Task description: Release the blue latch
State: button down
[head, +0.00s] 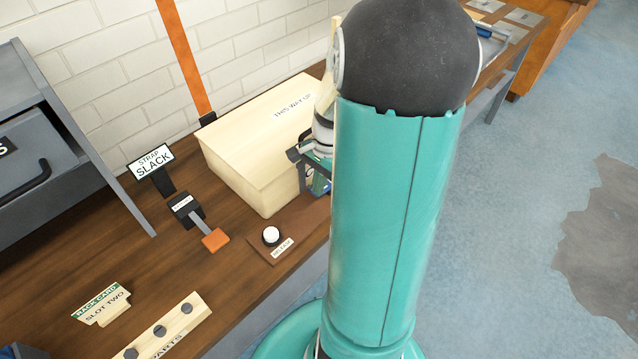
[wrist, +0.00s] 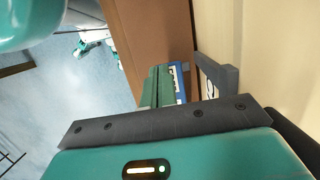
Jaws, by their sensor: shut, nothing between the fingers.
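A pale wooden box (head: 262,140) marked THIS WAY UP stands on the dark wooden bench. My gripper (head: 306,165) is at the box's right side, partly hidden behind my teal arm. It is shut with nothing held. A small blue part (head: 322,187) shows just below the gripper; in the wrist view a blue part with a white label (wrist: 179,81) lies beyond the gripper's dark bar, beside a green piece. I take it for the blue latch, but its shape is mostly hidden. I cannot tell whether the gripper touches it.
An orange strap (head: 184,55) runs up the wall behind the box. A sign (head: 150,161) reads STRAP SLACK. A lever with an orange handle (head: 215,239) and a white button (head: 270,235) are in front of the box. A grey cabinet (head: 45,130) stands at the left.

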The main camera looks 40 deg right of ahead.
jog(key=shift+f, duration=0.1)
dwell(0.3)
jog(key=shift+a+f+h, duration=0.25)
jog(key=shift+a+h, duration=0.05)
jog(key=shift+h, duration=0.4)
jog(key=shift+r, duration=0.85)
jog(key=shift+d+r, duration=0.15)
jog(key=shift+r, duration=0.25)
notch_tip(320, 180, up, 13)
jog(key=d, duration=0.1)
jog(key=shift+d, duration=0.25)
